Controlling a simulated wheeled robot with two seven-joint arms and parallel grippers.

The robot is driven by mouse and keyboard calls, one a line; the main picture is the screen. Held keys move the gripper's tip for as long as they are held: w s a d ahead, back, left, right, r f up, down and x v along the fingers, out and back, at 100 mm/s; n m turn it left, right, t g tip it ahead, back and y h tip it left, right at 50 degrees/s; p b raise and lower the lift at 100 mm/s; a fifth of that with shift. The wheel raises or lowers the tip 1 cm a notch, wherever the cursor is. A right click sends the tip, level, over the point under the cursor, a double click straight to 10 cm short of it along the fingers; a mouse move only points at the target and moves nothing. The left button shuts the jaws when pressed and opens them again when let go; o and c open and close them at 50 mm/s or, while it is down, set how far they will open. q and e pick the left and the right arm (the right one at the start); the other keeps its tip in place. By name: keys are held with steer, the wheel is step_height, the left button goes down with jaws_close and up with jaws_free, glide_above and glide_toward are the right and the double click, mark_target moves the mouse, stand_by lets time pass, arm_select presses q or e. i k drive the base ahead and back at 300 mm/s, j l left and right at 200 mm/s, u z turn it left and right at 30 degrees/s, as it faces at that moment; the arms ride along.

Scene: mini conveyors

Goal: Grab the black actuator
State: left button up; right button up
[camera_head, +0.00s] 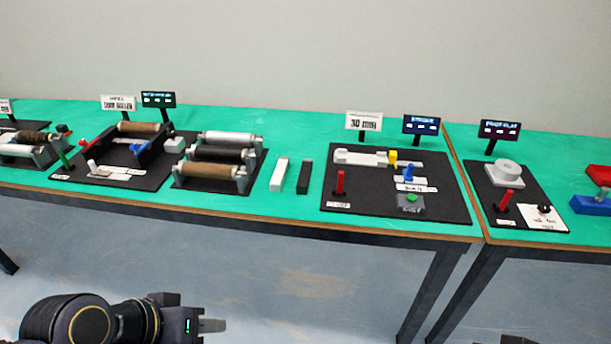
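A small black bar (305,177), which looks like the black actuator, lies on the green table beside a similar white bar (279,174). The two bars are apart, with a narrow strip of green between them. My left gripper (212,325) is at the bottom of the view, in front of and below the table edge, well away from the black bar. Its fingers show edge-on, so I cannot tell whether they are open. It touches nothing that I can see. My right gripper's fingers do not show; only a dark bit shows at the bottom right edge.
Left of the bars stands a rack of rollers (213,171). Right of them lies a black board (447,209) with a red post (340,183) and small coloured parts. Small signs stand along the back. The green table (250,207) is bare in front of the bars.

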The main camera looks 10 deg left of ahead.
mark_target(307, 166)
steer(key=i+j+u, duration=0.15)
steer(key=i+j, duration=0.25)
steer(key=i+j+u, duration=0.15)
steer(key=i+j, duration=0.2)
steer(key=i, duration=0.2)
steer(key=i+j+u, duration=0.15)
steer(key=i+j, duration=0.15)
steer(key=i, duration=0.2)
